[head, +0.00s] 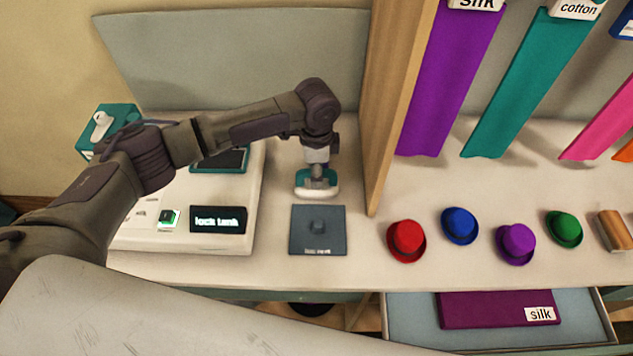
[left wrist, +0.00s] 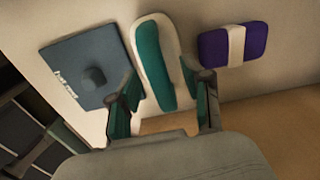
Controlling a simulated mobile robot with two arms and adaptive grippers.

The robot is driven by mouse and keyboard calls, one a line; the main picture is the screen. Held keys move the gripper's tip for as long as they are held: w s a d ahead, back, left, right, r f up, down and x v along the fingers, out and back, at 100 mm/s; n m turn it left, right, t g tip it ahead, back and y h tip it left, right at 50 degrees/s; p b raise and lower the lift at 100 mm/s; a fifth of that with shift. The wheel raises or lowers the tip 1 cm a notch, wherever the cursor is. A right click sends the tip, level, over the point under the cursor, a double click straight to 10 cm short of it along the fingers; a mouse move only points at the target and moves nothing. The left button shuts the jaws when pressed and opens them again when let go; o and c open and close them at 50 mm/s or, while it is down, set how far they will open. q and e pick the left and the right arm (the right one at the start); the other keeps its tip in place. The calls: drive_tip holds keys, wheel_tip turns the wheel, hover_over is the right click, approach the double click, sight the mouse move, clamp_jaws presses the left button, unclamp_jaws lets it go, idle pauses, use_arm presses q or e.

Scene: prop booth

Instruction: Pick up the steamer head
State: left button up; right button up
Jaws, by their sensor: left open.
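I take the white, rounded piece with a teal strip to be the steamer head (head: 317,192). It rests on the white counter behind a dark square pad. In the left wrist view the steamer head (left wrist: 150,50) lies lengthwise just beyond the gap between the fingers. My left gripper (head: 317,178) points down over it, open; the wrist view shows its two teal-padded fingers (left wrist: 163,100) apart. I cannot tell whether they touch it. My right gripper is out of view.
The dark pad (head: 318,238) with a raised knob lies in front. A white machine (head: 180,240) reading "lock tank" stands left. A wooden divider (head: 392,110) rises close on the right, with small coloured hats, such as the red one (head: 406,241), beyond. A purple, white-banded block (left wrist: 216,47) lies near.

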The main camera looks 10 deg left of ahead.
use_arm(q)
clamp_jaws()
drive_tip(key=shift+r, duration=0.1)
idle(0.3)
